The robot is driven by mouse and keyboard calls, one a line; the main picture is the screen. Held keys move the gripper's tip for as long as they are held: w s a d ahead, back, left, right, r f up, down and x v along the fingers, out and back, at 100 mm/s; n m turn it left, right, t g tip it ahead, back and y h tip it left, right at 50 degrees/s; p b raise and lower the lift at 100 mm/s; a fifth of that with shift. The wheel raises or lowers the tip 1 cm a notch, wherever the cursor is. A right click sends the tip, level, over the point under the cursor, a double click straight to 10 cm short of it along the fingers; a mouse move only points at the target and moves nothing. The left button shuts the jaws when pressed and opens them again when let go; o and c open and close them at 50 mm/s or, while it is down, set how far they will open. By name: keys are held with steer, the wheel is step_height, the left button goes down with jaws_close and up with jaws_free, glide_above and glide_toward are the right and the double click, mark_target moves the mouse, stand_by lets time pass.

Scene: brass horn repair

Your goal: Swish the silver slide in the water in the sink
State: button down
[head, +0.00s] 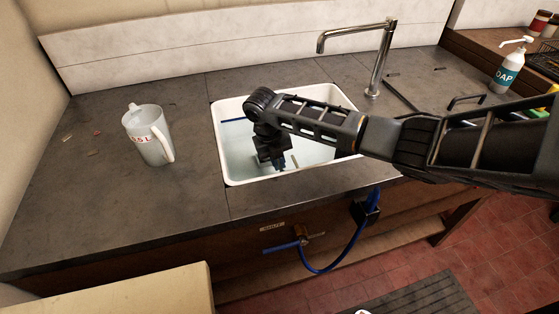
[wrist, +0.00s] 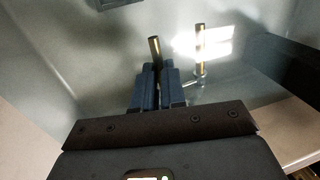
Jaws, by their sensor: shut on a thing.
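The silver slide (wrist: 200,50) shows in the wrist view as two thin tubes, one at my fingers and one to their right, with a small cross piece low on the right one. My gripper (wrist: 157,85) is shut on the left tube. In the head view my gripper (head: 277,163) points down inside the white sink (head: 231,176), low over pale water (head: 240,148). Only a small bit of the slide shows beside the fingers there. I cannot tell how deep its lower end is.
A white measuring jug (head: 148,138) stands on the dark worktop (head: 70,190) left of the sink. A metal tap (head: 378,60) rises behind the sink at right. A soap bottle (head: 508,72) stands far right. A blue hose (head: 335,262) hangs below the front edge.

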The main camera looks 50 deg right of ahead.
steer(key=shift+w+a, duration=0.7)
steer(key=shift+a, duration=0.35)
steer(key=shift+s+d, duration=0.1)
steer(key=shift+s+d+p, duration=0.25)
steer(key=shift+s+d, duration=0.15)
steer(key=shift+d, duration=0.2)
steer(key=shift+s+d+p, duration=0.25)
steer(key=shift+s+d, duration=0.1)
steer(key=shift+d, duration=0.2)
steer(key=shift+a, duration=0.1)
steer(key=shift+w+a, duration=0.85)
steer(key=shift+a, duration=0.3)
step_height(320, 180, up, 22)
stand_by(1.3)
